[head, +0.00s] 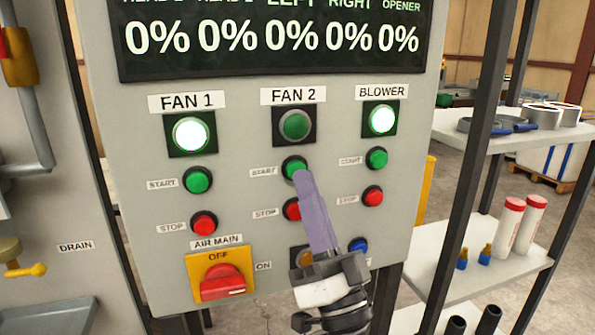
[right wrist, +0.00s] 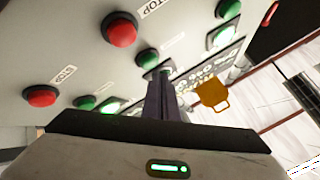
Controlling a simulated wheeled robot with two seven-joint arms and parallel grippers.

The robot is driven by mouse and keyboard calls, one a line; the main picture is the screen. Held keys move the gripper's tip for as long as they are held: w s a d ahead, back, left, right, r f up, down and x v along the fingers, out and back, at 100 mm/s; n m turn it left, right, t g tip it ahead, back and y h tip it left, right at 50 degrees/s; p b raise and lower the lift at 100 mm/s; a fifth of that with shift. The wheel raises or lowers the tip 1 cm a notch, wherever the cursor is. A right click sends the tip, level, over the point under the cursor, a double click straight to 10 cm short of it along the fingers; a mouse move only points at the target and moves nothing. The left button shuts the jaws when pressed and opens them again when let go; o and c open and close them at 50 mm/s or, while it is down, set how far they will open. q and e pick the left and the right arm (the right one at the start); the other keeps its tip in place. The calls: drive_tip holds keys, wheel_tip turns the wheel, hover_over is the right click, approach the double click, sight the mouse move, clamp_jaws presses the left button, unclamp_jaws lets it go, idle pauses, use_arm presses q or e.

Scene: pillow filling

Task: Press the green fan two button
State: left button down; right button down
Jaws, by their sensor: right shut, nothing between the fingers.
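The green FAN 2 start button (head: 291,163) sits below the FAN 2 lamp (head: 294,125) on the grey panel. That lamp is dark green, while the FAN 1 lamp (head: 190,134) and the BLOWER lamp (head: 383,119) glow. My right gripper (head: 302,175) is shut and empty, its purple fingers pointing up with the tips over the lower edge of the start button. In the right wrist view the fingers (right wrist: 160,78) end close to a green button (right wrist: 148,58). I cannot tell whether the tips touch the button. My left gripper is not in view.
The red FAN 2 stop button (head: 291,209) is beside my fingers, partly covered. Other green and red buttons stand left and right. A red AIR MAIN switch (head: 222,282) is lower left. A shelf rack (head: 490,240) with bottles stands at the right.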

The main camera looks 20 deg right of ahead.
drive_tip(key=shift+w, duration=0.15)
drive_tip(key=shift+w, duration=0.3)
drive_tip(key=shift+w, duration=0.5)
idle(0.6)
idle(0.4)
drive_tip(key=shift+s+p, duration=0.3)
drive_tip(key=shift+s, duration=0.65)
drive_tip(key=s+p, duration=0.1)
drive_tip(key=s, duration=0.4)
drive_tip(key=shift+d, duration=0.1)
